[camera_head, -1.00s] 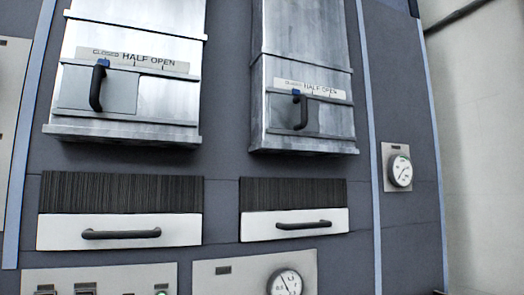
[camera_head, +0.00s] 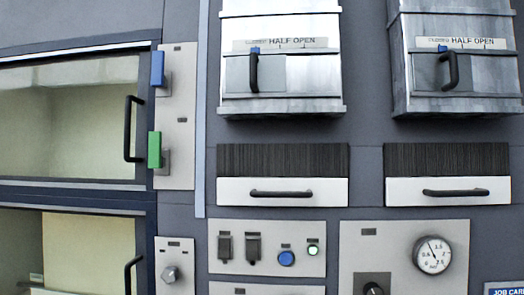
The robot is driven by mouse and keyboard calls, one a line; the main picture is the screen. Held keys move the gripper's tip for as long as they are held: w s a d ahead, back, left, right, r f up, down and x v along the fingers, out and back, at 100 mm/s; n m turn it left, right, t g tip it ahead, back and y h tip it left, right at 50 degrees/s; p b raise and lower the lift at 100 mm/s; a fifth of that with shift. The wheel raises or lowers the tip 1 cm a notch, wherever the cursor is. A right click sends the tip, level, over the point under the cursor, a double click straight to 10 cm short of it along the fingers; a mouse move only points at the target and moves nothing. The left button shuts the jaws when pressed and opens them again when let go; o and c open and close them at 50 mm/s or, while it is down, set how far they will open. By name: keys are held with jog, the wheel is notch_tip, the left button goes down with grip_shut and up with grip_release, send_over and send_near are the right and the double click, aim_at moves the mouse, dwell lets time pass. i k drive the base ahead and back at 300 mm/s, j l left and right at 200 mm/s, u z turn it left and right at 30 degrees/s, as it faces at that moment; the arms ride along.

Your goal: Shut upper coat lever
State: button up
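A blue lever (camera_head: 157,69) and a green lever (camera_head: 154,149) sit one above the other on a pale panel (camera_head: 182,95) at the left. Both handles are upright. The small labels beside them are too small to read, so I cannot tell which one is the coat lever. Two metal housings carry black slide handles, the left handle (camera_head: 254,72) and the right handle (camera_head: 450,70). My gripper is not in view.
An upper window door with a black handle (camera_head: 128,128) is left of the levers, with a lower door handle (camera_head: 134,275) beneath. Two white drawers (camera_head: 235,192) (camera_head: 405,192) are under the housings. Below are a blue button (camera_head: 286,258) and a gauge (camera_head: 433,255).

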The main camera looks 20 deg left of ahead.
aim_at(155, 159)
jog(key=u, duration=1.85)
